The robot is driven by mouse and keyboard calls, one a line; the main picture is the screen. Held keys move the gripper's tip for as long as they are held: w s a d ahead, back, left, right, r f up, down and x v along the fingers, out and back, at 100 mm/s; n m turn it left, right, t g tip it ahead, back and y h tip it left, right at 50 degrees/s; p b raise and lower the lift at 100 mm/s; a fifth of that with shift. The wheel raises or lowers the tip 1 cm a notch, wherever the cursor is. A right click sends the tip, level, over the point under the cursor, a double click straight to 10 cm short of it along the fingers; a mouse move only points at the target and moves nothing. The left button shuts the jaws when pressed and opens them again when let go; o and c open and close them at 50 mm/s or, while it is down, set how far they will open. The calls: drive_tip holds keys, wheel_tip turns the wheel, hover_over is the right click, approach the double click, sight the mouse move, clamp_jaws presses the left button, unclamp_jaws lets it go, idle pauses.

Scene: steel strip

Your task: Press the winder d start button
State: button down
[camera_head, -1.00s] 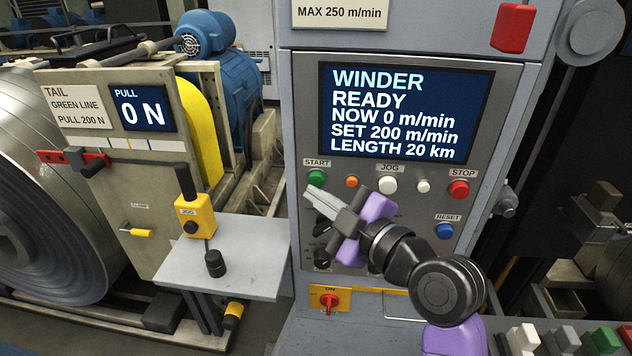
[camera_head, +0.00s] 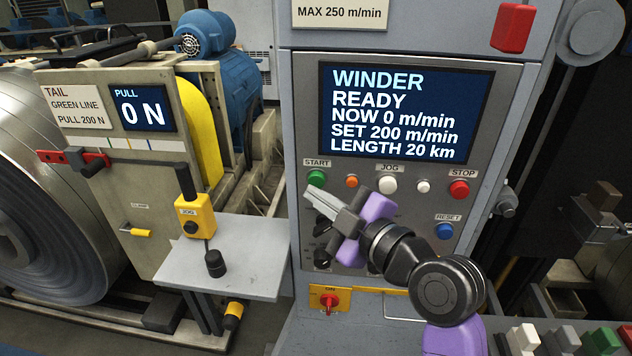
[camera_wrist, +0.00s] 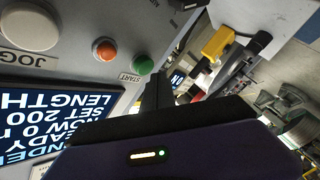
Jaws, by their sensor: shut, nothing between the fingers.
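The green start button (camera_head: 317,177) sits under the START label at the left of the winder panel, below the screen (camera_head: 405,112). The screen reads WINDER READY, NOW 0 m/min, SET 200 m/min, LENGTH 20 km. My gripper (camera_head: 308,193) is shut and empty, its fingertips just below the green button in the head view. In the wrist view the green button (camera_wrist: 144,65) shows beside the dark fingers (camera_wrist: 154,90). I cannot tell whether the fingertips touch the panel. The button's face is not covered in the head view.
A blue RESET button (camera_head: 444,231) is lower right. A yellow jog box (camera_head: 195,215) stands on the left shelf.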

drive_tip(key=shift+w, duration=0.15)
drive_tip(key=shift+w+b, duration=0.3)
drive_tip(key=shift+b, duration=0.15)
